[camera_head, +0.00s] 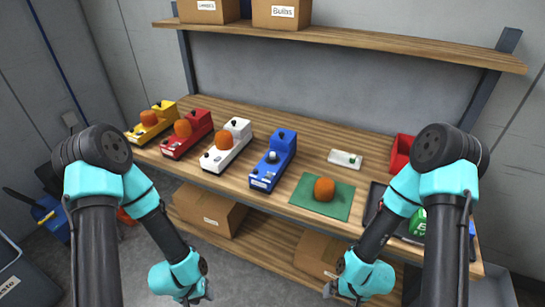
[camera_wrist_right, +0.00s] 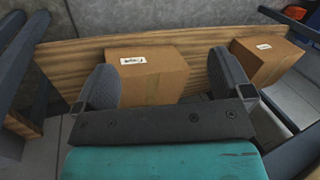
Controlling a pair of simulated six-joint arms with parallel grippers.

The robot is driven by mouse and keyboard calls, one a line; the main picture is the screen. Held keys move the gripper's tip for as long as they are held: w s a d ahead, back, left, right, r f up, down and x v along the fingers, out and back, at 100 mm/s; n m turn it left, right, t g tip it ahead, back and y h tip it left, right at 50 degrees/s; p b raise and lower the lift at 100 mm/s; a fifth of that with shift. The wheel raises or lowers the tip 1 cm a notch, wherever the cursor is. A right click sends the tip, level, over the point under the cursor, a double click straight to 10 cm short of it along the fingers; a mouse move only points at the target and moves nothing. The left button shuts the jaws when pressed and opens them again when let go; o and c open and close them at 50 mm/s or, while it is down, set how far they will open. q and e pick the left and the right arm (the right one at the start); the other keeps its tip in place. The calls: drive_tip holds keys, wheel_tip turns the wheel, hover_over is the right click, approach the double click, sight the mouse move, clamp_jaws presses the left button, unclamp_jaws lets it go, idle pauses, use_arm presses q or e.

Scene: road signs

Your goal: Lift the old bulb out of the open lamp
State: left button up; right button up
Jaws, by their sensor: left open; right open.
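The open lamp is the blue one (camera_head: 266,175) on the wooden workbench, right of the other lamps. A whitish bulb (camera_head: 272,156) shows in its uncovered top. An orange dome (camera_head: 324,188) lies apart from it on a green mat (camera_head: 340,207). My left gripper (camera_head: 202,293) is low in front of the bench, empty and open. My right gripper (camera_head: 336,291) is also low in front of the bench, to the right. In the right wrist view its fingers (camera_wrist_right: 165,82) stand wide apart with nothing between them.
Yellow (camera_head: 165,108), red (camera_head: 200,120) and white (camera_head: 240,128) lamps with orange domes stand at left. A small white holder (camera_head: 345,159), a red bin (camera_head: 399,150) and a dark tray (camera_head: 375,195) are at right. Cardboard boxes (camera_head: 208,213) sit on the lower shelf.

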drive_tip(key=shift+c, duration=0.2)
drive_tip(key=c, duration=0.8)
drive_tip(key=shift+o, duration=0.2)
